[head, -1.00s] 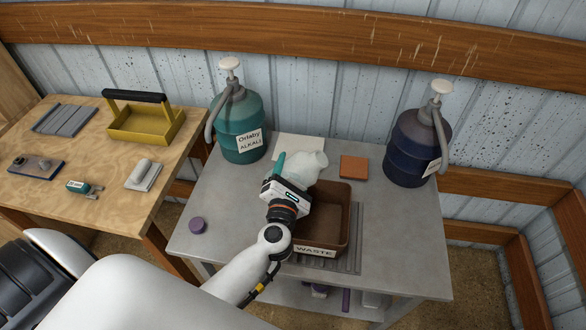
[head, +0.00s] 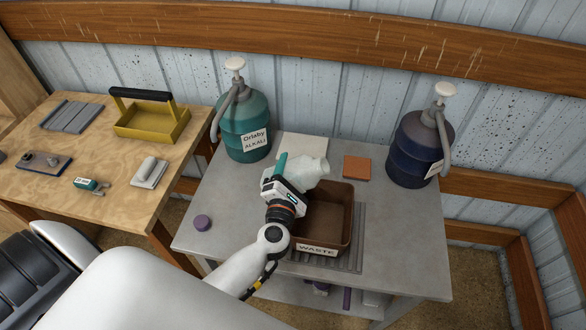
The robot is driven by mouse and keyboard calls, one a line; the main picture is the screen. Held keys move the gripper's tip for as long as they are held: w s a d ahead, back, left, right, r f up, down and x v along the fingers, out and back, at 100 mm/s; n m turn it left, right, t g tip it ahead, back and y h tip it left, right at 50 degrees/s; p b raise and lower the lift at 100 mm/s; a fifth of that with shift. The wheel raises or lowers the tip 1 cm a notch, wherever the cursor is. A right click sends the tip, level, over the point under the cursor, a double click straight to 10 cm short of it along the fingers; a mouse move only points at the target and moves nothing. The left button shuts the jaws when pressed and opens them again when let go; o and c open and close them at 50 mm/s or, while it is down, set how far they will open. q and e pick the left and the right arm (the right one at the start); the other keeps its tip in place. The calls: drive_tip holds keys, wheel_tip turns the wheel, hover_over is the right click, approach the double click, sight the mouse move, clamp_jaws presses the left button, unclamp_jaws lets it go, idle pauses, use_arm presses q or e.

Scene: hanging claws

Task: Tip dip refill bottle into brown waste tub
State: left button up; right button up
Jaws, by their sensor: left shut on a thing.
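My left gripper (head: 284,178) is shut on a whitish translucent refill bottle (head: 306,171) above the grey table. The bottle is tilted over, with its neck pointing right, near the back left edge of the tub. The gripper hides part of the bottle, and I cannot tell whether liquid is leaving it. The brown waste tub (head: 345,228), labelled WASTE, sits just right of my left gripper. Its visible inside looks empty. My right gripper is not in view.
A teal Orlaby ALKALI pump drum (head: 232,115) stands behind left, and a dark blue pump drum (head: 405,150) at the back right. A purple cap (head: 202,222) lies front left. An orange-brown block (head: 357,168) lies behind the tub. A wooden bench (head: 115,175) with a yellow caddy (head: 150,122) stands left.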

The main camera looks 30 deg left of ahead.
use_arm(q)
drive_tip(key=shift+a, duration=0.1)
drive_tip(key=shift+m+p, duration=0.35)
drive_tip(key=shift+m, duration=0.05)
drive_tip(key=shift+a+f, duration=0.15)
drive_tip(key=shift+m, duration=0.4)
drive_tip(key=shift+s+a+f+m+p, duration=0.1)
drive_tip(key=shift+a+f+m+p, duration=0.1)
drive_tip(key=shift+m+p, duration=0.15)
drive_tip(key=shift+f+m, duration=0.2)
drive_tip(key=shift+m, duration=0.35)
drive_tip(key=shift+a, duration=0.1)
drive_tip(key=shift+f+p, duration=0.1)
drive_tip(key=shift+p, duration=0.2)
